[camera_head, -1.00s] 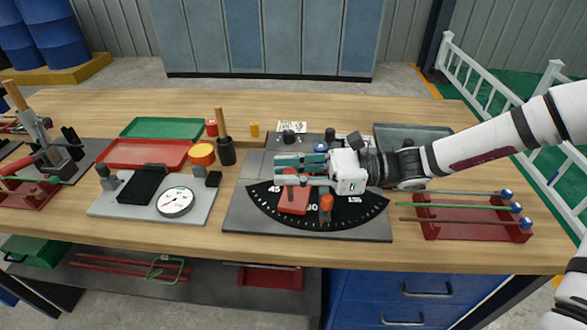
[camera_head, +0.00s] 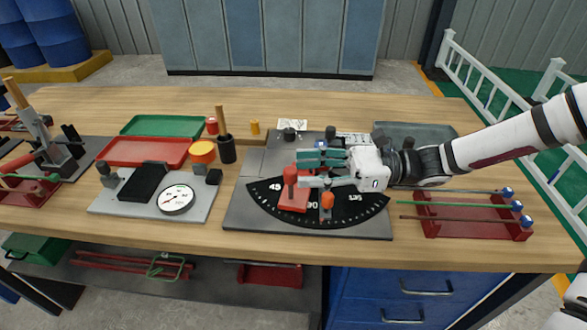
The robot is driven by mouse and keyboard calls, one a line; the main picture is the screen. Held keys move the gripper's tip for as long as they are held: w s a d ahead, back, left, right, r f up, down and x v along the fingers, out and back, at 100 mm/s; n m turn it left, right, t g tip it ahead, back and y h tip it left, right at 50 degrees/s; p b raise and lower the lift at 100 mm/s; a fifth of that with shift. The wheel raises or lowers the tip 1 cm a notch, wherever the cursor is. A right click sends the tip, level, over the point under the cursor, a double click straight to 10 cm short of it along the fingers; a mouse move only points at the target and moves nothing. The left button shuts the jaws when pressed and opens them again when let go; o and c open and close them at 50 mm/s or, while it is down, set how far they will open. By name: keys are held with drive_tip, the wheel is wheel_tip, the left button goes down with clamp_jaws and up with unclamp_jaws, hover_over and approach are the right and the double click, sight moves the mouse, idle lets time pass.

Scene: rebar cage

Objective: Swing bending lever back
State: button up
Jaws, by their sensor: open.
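The bending station is a grey plate (camera_head: 250,218) with a black angle dial (camera_head: 265,203) on it. The red bending lever (camera_head: 291,188) stands on the dial, left of its middle, with an upright red handle. An orange-topped peg (camera_head: 327,201) stands to its right. My gripper (camera_head: 301,169) reaches in from the right, fingers pointing left. It is open, with its fingertips close to the red handle. I cannot tell whether they touch it. Part of the lever's far end is hidden behind the fingers.
A red rack (camera_head: 470,222) with several rods stands at the right. A grey plate with a dial gauge (camera_head: 177,199), a red tray (camera_head: 144,153) and a green tray (camera_head: 163,126) are at the left. Dark pegs stand behind the dial. The front table edge is clear.

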drive_tip(key=d, duration=0.8)
drive_tip(key=shift+w, duration=0.3)
